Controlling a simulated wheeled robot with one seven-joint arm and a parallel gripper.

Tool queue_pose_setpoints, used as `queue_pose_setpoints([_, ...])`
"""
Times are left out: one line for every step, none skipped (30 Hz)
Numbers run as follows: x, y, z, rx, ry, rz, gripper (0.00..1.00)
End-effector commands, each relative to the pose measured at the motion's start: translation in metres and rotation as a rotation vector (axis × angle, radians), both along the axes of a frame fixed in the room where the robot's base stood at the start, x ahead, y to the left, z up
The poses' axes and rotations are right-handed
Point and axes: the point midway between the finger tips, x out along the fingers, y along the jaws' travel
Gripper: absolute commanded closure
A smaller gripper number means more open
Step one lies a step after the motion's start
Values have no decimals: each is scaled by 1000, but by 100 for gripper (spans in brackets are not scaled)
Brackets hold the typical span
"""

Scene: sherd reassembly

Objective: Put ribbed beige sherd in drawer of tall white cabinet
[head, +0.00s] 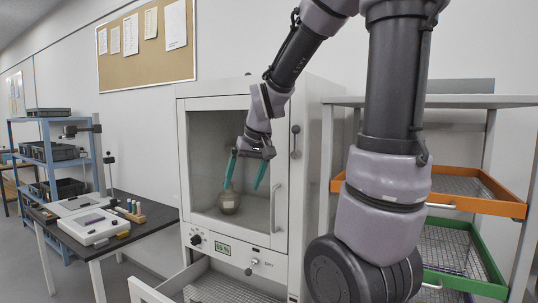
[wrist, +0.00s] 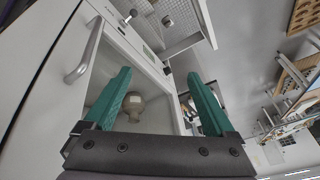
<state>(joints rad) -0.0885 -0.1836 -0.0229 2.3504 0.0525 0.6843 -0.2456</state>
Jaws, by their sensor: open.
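The tall white cabinet (head: 185,150) stands in the middle of the head view, and its white side fills the left of the wrist view. Its low drawer (head: 150,291) is pulled out, showing a wire-mesh floor; the drawer also shows at the top of the wrist view (wrist: 184,47). My gripper (head: 243,186) is open in front of the cabinet's window, with teal fingers apart and nothing between their tips in the wrist view (wrist: 158,74). I cannot make out a ribbed beige sherd in either view.
A round beige-green vessel (head: 229,202) stands inside the cabinet behind the window. A dark table (head: 150,225) with white devices is at left, before a blue shelf (head: 50,182). At right a rack holds an orange tray (head: 500,207) and a green tray (head: 480,285).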

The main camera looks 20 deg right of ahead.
Motion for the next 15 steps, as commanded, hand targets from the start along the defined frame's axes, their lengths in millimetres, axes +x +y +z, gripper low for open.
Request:
queue_pose_setpoints([-17,-4,20,21,-32,-37,10])
queue_pose_setpoints([-27,-5,30,34,-46,-62,10])
queue_pose_setpoints([-40,-8,41,52,-63,-92,10])
queue_pose_setpoints([-50,-9,49,64,-76,-114,10])
queue_pose_setpoints([-60,-10,56,77,-87,-137,10])
queue_pose_setpoints([-73,-12,64,94,-103,-165,10])
queue_pose_setpoints([-82,-13,69,107,-113,-183,10])
queue_pose_setpoints([-91,-13,74,118,-122,-202,10])
queue_pose_setpoints([-101,-14,79,131,-136,-223,10])
queue_pose_setpoints([-109,-15,82,140,-143,-238,10])
queue_pose_setpoints([-115,-15,84,148,-149,-250,10])
queue_pose_setpoints([-122,-16,87,157,-157,-265,10])
queue_pose_setpoints([-126,-16,88,163,-161,-274,10])
queue_pose_setpoints([-130,-16,89,168,-166,-281,10])
queue_pose_setpoints([-133,-16,90,173,-169,-289,10])
